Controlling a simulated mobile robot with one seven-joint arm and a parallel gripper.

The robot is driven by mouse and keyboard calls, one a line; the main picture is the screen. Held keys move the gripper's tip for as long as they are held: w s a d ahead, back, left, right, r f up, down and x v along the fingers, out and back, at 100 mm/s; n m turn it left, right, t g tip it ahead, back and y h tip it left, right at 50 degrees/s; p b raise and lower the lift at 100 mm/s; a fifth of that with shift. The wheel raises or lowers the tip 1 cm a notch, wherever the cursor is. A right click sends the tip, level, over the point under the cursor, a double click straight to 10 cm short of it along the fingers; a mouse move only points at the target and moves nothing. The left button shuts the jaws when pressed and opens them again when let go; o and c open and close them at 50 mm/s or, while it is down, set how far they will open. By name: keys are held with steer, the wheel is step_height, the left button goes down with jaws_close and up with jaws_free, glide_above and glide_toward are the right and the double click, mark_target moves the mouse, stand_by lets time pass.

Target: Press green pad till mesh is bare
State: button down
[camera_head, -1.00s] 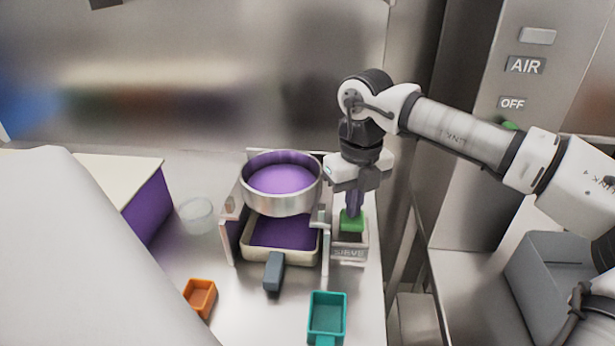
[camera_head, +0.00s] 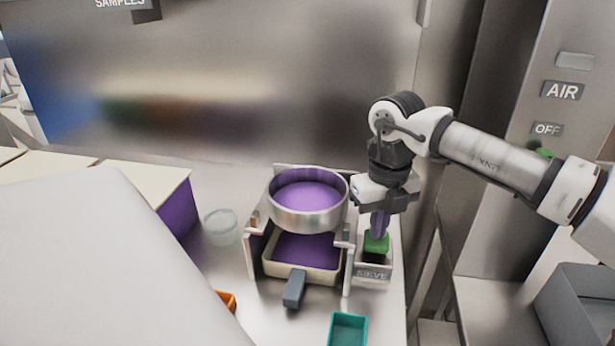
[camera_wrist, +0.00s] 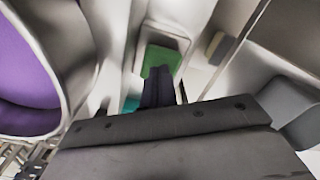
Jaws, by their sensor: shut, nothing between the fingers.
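The green pad (camera_head: 376,245) sits on the box marked SIEVE (camera_head: 372,274), right of the round metal sieve (camera_head: 309,217). Purple powder (camera_head: 306,195) still covers the mesh inside the sieve. More purple powder (camera_head: 305,250) lies in the cream tray (camera_head: 300,273) under it. My gripper (camera_head: 379,236) points down, shut and empty, with its tips at the green pad. In the wrist view the closed fingers (camera_wrist: 157,88) overlap the near part of the pad (camera_wrist: 160,60); whether they press it down I cannot tell.
A grey handle (camera_head: 294,289) juts forward from the tray. A teal scoop (camera_head: 347,329) and an orange scoop (camera_head: 227,302) lie in front. A clear round dish (camera_head: 221,226) stands left of the sieve. A panel marked AIR (camera_head: 562,90) is at the right.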

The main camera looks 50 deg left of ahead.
stand_by(0.4)
steer(key=shift+f+b, duration=0.75)
steer(key=shift+f, duration=0.05)
steer(key=shift+r+p, duration=0.6)
steer(key=shift+r, duration=0.3)
steer(key=shift+f, duration=0.15)
steer(key=shift+b, duration=0.3)
